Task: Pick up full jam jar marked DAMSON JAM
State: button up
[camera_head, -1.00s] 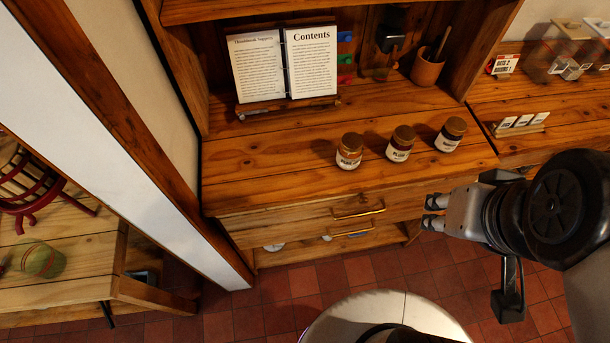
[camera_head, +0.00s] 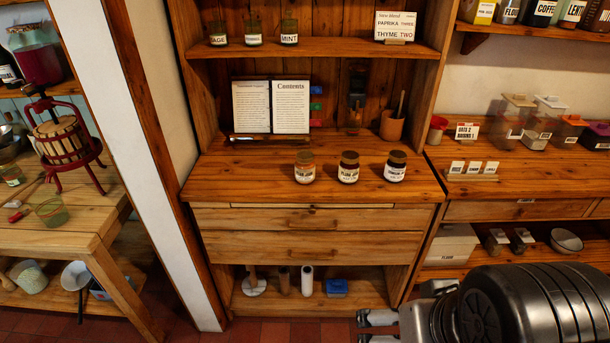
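Three lidded jars with white labels stand upright in a row on the pine dresser's worktop. The left jar (camera_head: 305,168) has lighter, amber contents. The middle jar (camera_head: 348,168) is dark, and its label seems to read PLUM JAM. The right jar (camera_head: 395,167) is also dark; its label is too small to read surely, so I cannot confirm which is DAMSON JAM. How full each is cannot be told. My gripper (camera_head: 376,325) is at the bottom edge, low in front of the dresser and well apart from the jars. Its two fingers look parted, with nothing visible between them.
An open book (camera_head: 271,107) on a stand is behind the jars at left. A wooden pot (camera_head: 391,126) with a utensil stands behind the right jar. A shelf with small jars and a card (camera_head: 395,26) overhangs the worktop. Drawers (camera_head: 310,246) front the dresser. The worktop's left front is clear.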

aim_at(395, 166)
jog(key=i+u, duration=0.45)
jog(key=i, duration=0.4)
